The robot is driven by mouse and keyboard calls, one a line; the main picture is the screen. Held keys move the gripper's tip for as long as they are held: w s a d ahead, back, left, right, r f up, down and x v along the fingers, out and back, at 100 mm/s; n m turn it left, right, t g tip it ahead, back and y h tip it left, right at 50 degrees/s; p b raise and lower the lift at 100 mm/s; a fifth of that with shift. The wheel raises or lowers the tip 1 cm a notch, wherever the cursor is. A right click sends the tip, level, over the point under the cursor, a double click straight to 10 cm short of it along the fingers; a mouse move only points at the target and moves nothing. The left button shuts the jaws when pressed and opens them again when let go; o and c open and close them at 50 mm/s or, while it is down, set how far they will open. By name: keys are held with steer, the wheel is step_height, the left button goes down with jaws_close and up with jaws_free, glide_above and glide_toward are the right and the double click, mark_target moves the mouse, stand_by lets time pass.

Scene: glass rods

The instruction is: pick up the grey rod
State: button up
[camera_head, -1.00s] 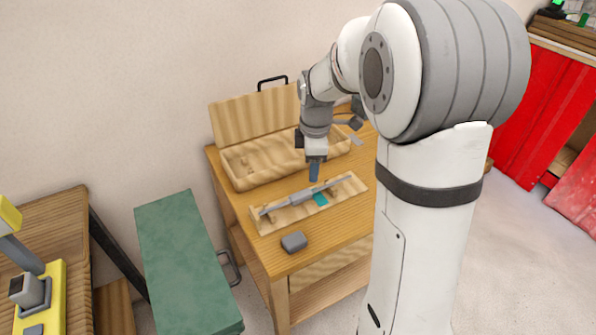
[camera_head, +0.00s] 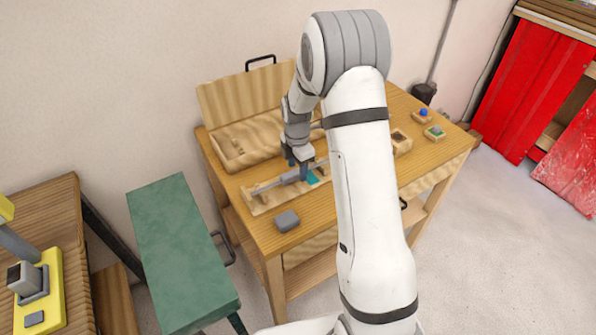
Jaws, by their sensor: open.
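The grey rod (camera_head: 274,184) lies along a shallow wooden tray (camera_head: 262,207) on the wooden workbench. Its left part is in plain view; its right part is hidden behind my gripper and arm. My gripper (camera_head: 302,174) is open and points down at the rod, close to its middle. I cannot tell whether the fingers touch the rod. A teal piece (camera_head: 313,178) lies in the tray just right of the fingers.
A grey block (camera_head: 287,221) sits on the workbench (camera_head: 313,228) in front of the tray. An open wooden case (camera_head: 228,147) stands behind. Small wooden boxes (camera_head: 434,133) sit at the right. A green bench (camera_head: 180,250) stands left.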

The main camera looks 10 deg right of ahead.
steer(key=shift+f, duration=0.25)
steer(key=shift+c, duration=0.5)
steer(key=c, duration=1)
